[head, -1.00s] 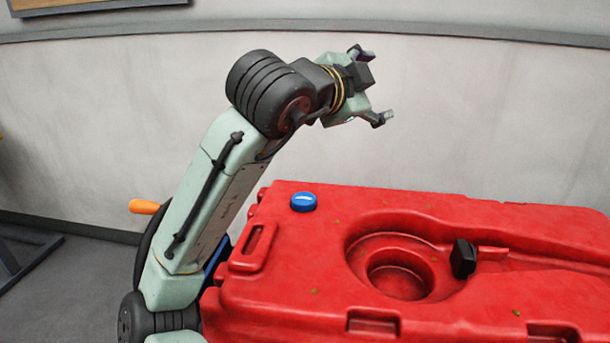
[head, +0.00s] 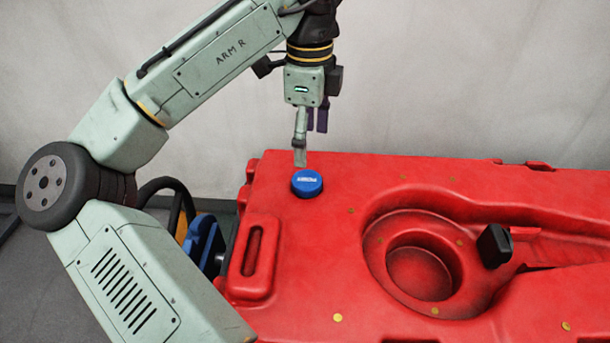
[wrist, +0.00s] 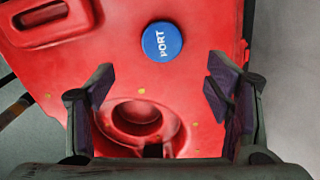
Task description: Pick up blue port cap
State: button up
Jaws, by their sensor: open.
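The blue port cap (head: 307,183) sits on top of the red tank (head: 320,270), near its back left corner. In the wrist view the cap (wrist: 162,41) shows the word PORT and lies beyond the fingertips, a little above the middle of the gap. My gripper (head: 310,148) points down above the tank's back edge, close over the cap. In the wrist view my gripper (wrist: 158,82) is open, with nothing between its two fingers. It appears apart from the cap.
The tank top has a round recess (head: 420,272), a black knob (head: 494,246) and a slotted handle (head: 252,262). Small yellow spots dot the red surface. A pale wall (head: 450,80) stands behind the tank.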

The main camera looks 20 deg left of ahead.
aim_at(307, 179)
notch_tip(307, 179, down, 4)
jog(key=shift+d, duration=0.1)
jog(key=shift+w+a+f+p, duration=0.1)
jog(key=shift+f+p, duration=0.15)
jog(key=shift+f, duration=1.15)
jog(key=shift+w+a+f+p, duration=0.1)
jog(key=shift+f+p, duration=0.1)
jog(key=shift+f, duration=1.15)
jog(key=c, duration=1)
